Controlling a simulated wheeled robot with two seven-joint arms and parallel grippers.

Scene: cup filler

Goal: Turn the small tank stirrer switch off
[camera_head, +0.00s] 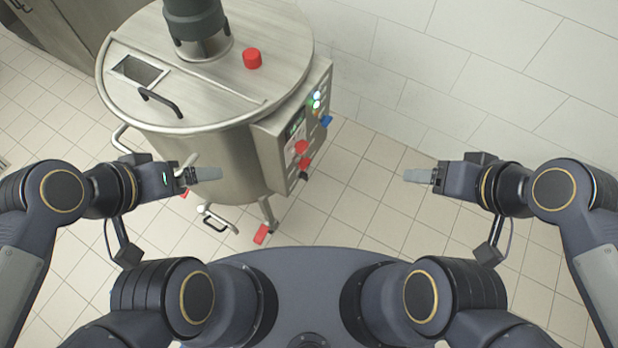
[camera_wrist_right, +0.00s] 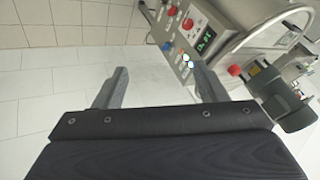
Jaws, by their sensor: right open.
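The steel tank (camera_head: 225,165) stands at the upper left in the head view. Its control box (camera_head: 268,160) is on the tank's right side, with lit lamps (camera_head: 317,99), a display, a red button (camera_head: 301,147), a red knob (camera_head: 305,162) and a blue knob (camera_head: 326,121). Which control is the stirrer switch I cannot tell. The right wrist view shows the panel (camera_wrist_right: 222,22) at the upper right, beyond the fingers. My right gripper (camera_head: 418,176) is open and empty, right of the panel and apart from it; its fingers (camera_wrist_right: 160,85) are spread. My left gripper (camera_head: 205,174) is before the tank wall; its opening is unclear.
The tank lid carries a dark motor (camera_head: 195,22), a red cap (camera_head: 252,58) and a black handle (camera_head: 160,101). A leg with a red foot (camera_head: 262,234) stands below the tank. The tiled floor (camera_head: 360,200) between the panel and my right gripper is clear. A white wall is behind.

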